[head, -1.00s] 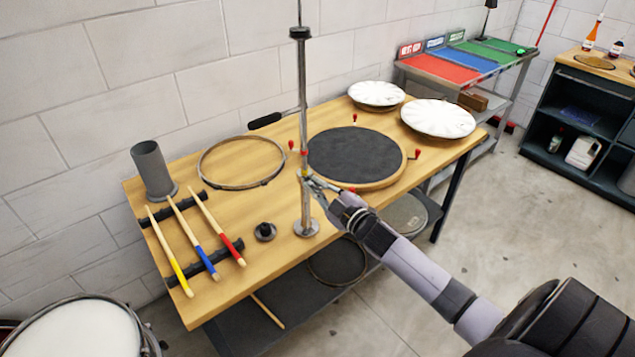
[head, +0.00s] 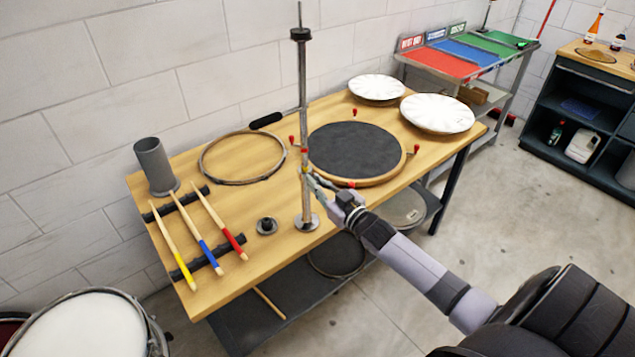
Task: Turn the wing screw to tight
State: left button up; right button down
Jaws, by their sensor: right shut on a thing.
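The upright metal stand (head: 301,90) rises from a round base (head: 306,222) at the front edge of the wooden bench. Partway up its pole is a small clamp spot with a red mark (head: 304,152) and a yellowish bit just below. My right gripper (head: 309,178) reaches in from the lower right and is shut at this spot on the pole. The wing screw is too small and too covered by the fingers to make out, so its angle cannot be read. My left gripper is not in view.
The bench (head: 260,210) also holds a dark round drum pad (head: 356,149) with red-tipped fittings, a hoop (head: 243,158), drumsticks on a rack, a grey cup (head: 155,166), a black knob piece (head: 266,226) and two white discs (head: 437,113). A drum (head: 85,328) stands at the lower left.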

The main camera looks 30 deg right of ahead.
jog(key=shift+f, duration=0.1)
dwell(0.4)
jog(key=c, duration=1.7)
grip_release()
jog(key=s, duration=1.2)
jog(key=shift+d, duration=0.45)
